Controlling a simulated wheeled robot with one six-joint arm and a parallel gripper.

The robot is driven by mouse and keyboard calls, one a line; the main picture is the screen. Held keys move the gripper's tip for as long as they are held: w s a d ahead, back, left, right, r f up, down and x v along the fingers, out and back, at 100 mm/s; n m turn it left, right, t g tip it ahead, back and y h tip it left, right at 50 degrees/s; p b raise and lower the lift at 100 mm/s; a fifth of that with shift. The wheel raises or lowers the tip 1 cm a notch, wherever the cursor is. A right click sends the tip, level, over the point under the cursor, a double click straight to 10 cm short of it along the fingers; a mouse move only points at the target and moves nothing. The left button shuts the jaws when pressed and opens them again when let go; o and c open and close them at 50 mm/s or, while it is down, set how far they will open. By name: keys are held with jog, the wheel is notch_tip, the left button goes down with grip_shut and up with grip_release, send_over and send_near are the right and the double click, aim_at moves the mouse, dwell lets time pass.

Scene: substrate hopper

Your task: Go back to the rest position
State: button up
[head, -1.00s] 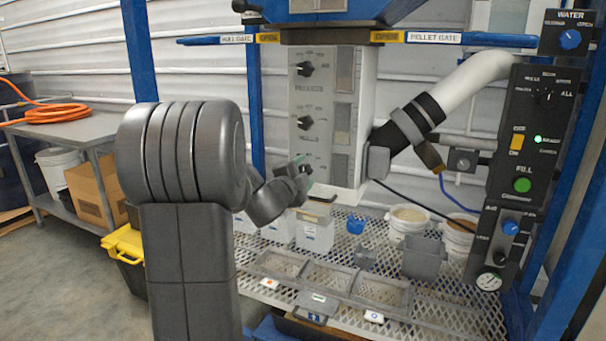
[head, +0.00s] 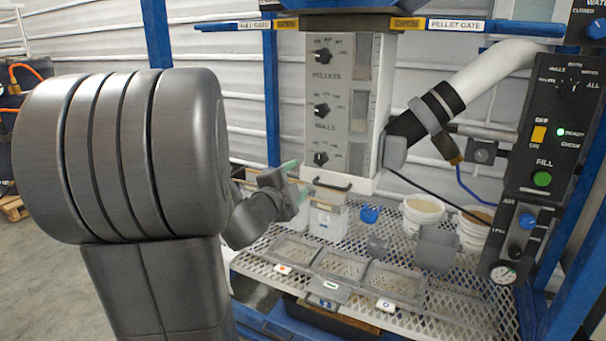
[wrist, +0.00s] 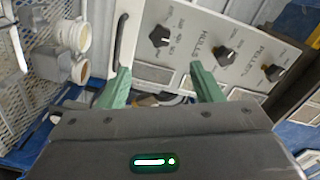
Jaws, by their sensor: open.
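My gripper (wrist: 160,90) is open, with its two green fingers apart and nothing seen between them in the wrist view. In the head view my gripper (head: 290,180) is in front of the lower left of the grey hopper panel (head: 322,85), clear of the mesh shelf. The panel carries several black knobs, with labels for pellets and hulls. It also shows in the wrist view (wrist: 200,40), beyond the fingers. My arm's large grey joint hides the left part of the head view.
A mesh shelf (head: 455,305) holds grey trays (head: 335,264), a blue scoop (head: 370,214), a grey bin (head: 436,248) and white buckets (head: 421,215). A white pipe (head: 488,78) slants above. A control box (head: 560,130) with a green fill button stands at right.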

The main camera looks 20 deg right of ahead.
aim_at(319, 160)
jog(key=shift+s+a, duration=0.15)
jog(key=x, duration=1.4)
jog(key=shift+a, duration=0.15)
